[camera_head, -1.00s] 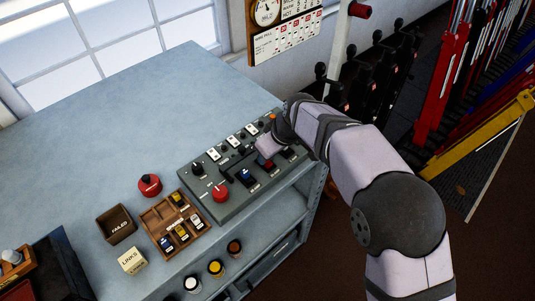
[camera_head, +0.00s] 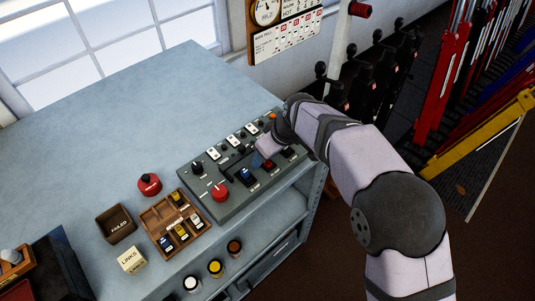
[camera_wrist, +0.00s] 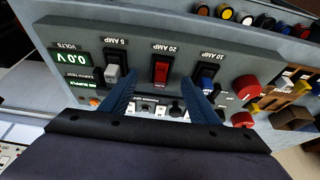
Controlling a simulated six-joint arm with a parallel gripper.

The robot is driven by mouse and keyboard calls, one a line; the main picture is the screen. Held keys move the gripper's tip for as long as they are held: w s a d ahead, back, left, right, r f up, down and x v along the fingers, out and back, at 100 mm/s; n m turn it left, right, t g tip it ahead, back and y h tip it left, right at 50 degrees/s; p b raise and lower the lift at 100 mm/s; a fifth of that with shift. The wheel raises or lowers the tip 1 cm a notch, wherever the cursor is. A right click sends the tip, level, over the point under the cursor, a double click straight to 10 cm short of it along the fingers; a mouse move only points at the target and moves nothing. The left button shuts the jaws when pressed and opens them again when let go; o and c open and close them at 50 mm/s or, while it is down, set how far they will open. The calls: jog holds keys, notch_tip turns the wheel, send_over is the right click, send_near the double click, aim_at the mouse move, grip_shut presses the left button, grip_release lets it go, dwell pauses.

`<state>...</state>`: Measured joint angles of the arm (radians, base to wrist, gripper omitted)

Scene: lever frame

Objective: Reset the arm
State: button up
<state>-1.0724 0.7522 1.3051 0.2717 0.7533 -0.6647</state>
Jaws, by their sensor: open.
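My gripper (camera_head: 258,161) hangs low over the grey control panel (camera_head: 228,208), near its right half. In the wrist view my gripper (camera_wrist: 158,77) shows two blue fingers spread apart with nothing held between them. A red rocker switch (camera_wrist: 161,69) marked 20 AMP shows between the fingertips. A grey switch (camera_wrist: 113,75) marked 5 AMP is by the left finger, and a blue switch (camera_wrist: 207,74) marked 10 AMP is by the right one. I cannot tell whether the fingers touch the panel.
A red knob (camera_head: 220,193) is on the panel's left. A wooden tray (camera_head: 153,217) of small blocks, a box marked FAILED (camera_head: 116,223) and a red-topped item (camera_head: 149,184) stand left of it. Black levers (camera_head: 385,75) stand behind my arm. The back of the bench is clear.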

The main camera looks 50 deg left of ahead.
jog(key=shift+r, duration=0.15)
jog(key=shift+r+p, duration=2.05)
jog(key=shift+r, duration=0.85)
jog(key=shift+w+d, duration=0.3)
jog(key=shift+d, duration=0.05)
jog(key=w+d+m+h, duration=0.1)
jog(key=w+d+m, duration=0.25)
jog(key=d, duration=0.65)
jog(key=w+d+m+t+h+b, duration=0.15)
jog(key=w+d, duration=0.25)
jog(key=d, duration=0.6)
jog(key=w+d+m+p, duration=0.1)
jog(key=w+d+m, duration=0.25)
jog(key=d, duration=0.55)
jog(key=s+d+f+m, duration=0.1)
jog(key=s+d+m, duration=0.2)
jog(key=d, duration=0.5)
jog(key=s+d+f+m+g+h+b, duration=0.1)
jog(key=s+d+f+m, duration=0.1)
jog(key=s+d, duration=0.4)
jog(key=s+d+f+m+h, duration=0.1)
jog(key=s+d+m, duration=0.3)
jog(key=d, duration=0.7)
jog(key=shift+s+f, duration=0.25)
jog(key=shift+s, duration=0.3)
